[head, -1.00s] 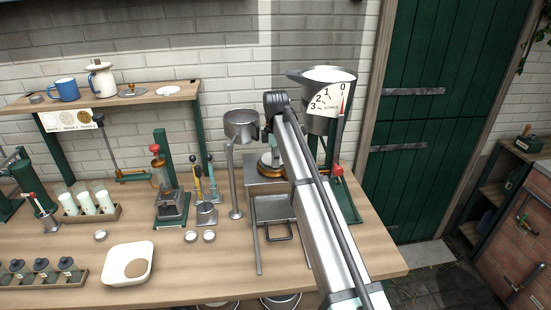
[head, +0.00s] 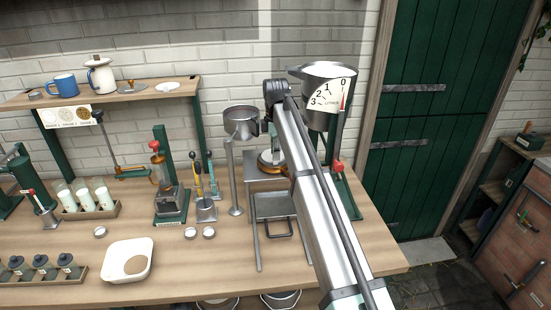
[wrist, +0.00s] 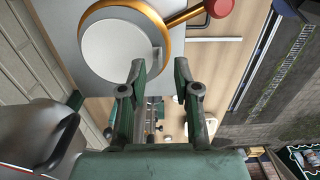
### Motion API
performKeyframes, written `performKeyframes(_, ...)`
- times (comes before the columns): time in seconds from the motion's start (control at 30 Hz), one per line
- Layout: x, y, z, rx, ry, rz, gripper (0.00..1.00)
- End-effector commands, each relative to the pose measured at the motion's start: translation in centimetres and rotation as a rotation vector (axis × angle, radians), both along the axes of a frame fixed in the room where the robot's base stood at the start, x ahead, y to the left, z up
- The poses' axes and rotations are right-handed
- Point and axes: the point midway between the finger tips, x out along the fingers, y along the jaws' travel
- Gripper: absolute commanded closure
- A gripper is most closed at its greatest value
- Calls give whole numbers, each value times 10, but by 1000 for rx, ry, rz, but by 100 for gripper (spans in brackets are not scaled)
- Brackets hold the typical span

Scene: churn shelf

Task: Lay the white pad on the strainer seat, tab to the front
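A round white disc, which looks like the white pad (wrist: 107,50), lies inside a gold ring (wrist: 172,50), which looks like the strainer seat. A small pale tab shows at the disc's right edge in the wrist view, the side toward the table's front. An arm with a red knob (wrist: 220,8) reaches out from the ring. In the head view the gold ring (head: 268,167) sits on the metal stand, partly behind my arm. My gripper (wrist: 159,68) is open with nothing between its fingers, close to the disc's edge. My arm hides it in the head view.
A metal cup on a post (head: 241,124) stands just left of my arm. A milk vessel with a dial (head: 316,116) stands close on the right. A white dish (head: 116,251) holds a tan disc. Another white disc (head: 170,87) lies on the shelf.

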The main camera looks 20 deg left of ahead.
Motion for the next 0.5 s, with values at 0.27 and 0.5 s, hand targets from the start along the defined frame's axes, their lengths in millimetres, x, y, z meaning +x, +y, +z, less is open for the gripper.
performKeyframes(0.27,2,1,53,1,-2,0,69)
performKeyframes(0.5,1,1,87,0,-1,0,69)
